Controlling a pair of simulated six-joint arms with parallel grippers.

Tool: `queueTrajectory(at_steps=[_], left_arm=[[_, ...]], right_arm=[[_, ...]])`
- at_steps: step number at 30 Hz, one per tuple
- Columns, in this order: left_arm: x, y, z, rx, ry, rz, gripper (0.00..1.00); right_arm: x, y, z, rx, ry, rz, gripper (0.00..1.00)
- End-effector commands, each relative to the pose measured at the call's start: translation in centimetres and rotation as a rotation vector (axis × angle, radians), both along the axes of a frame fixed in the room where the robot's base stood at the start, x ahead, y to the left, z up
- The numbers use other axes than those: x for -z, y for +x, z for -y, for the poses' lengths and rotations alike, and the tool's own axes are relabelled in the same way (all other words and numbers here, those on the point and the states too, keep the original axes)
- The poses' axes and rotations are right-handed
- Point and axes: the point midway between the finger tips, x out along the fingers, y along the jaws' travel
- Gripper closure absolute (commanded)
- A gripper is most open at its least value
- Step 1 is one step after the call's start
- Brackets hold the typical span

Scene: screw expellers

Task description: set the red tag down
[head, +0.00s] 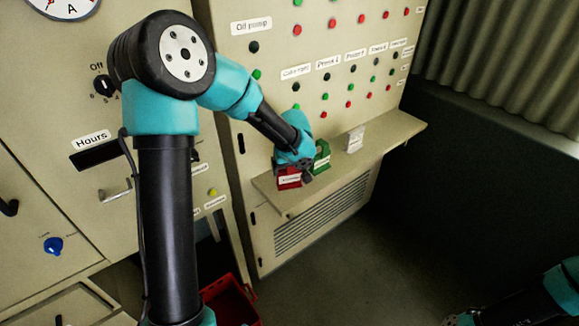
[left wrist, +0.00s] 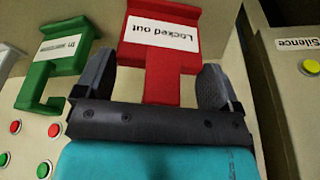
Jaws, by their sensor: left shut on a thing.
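The red tag (head: 289,180) has a white label and shows at the left end of the console's ledge. In the left wrist view the red tag (left wrist: 184,22) is large, its label reads "Locked out", and its stem runs down between the fingers. My left gripper (head: 297,164) is shut on the red tag. In the left wrist view its dark fingers (left wrist: 158,70) stand on either side of the stem. I cannot tell whether the tag touches the ledge. My right gripper is at the bottom right edge, mostly cut off.
A green tag (head: 322,157) stands just right of the red one, and a white tag (head: 355,140) is farther right on the ledge (head: 385,137). A red bin (head: 232,302) is low at the left. Buttons and lamps cover the panel above the ledge.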

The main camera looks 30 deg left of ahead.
Motion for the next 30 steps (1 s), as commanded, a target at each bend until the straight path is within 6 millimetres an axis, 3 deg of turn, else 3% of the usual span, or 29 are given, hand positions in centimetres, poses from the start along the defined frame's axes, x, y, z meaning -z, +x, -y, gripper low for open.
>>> queueTrajectory(at_steps=[4, 5, 8, 20, 30], left_arm=[[0.3, 0.0, 0.0, 0.001, 0.0, 0.0, 0.48], [0.3, 0.0, 0.0, 0.001, 0.001, 0.001, 0.11], [0.3, 0.0, 0.0, 0.001, 0.001, 0.001, 0.01], [-0.4, 0.0, 0.1, -0.001, 0.0, 0.002, 0.0], [-5.6, -0.9, 1.1, 0.0, 0.0, 0.006, 0.0]], right_arm=[[0.0, 0.0, 0.0, 0.0, 0.0, 0.0, 0.57], [0.0, 0.0, 0.0, 0.0, 0.0, 0.0, 0.57], [0.0, 0.0, 0.0, 0.0, 0.0, 0.0, 0.57], [0.0, 0.0, 0.0, 0.0, 0.0, 0.0, 0.57], [0.0, 0.0, 0.0, 0.0, 0.0, 0.0, 0.57]])
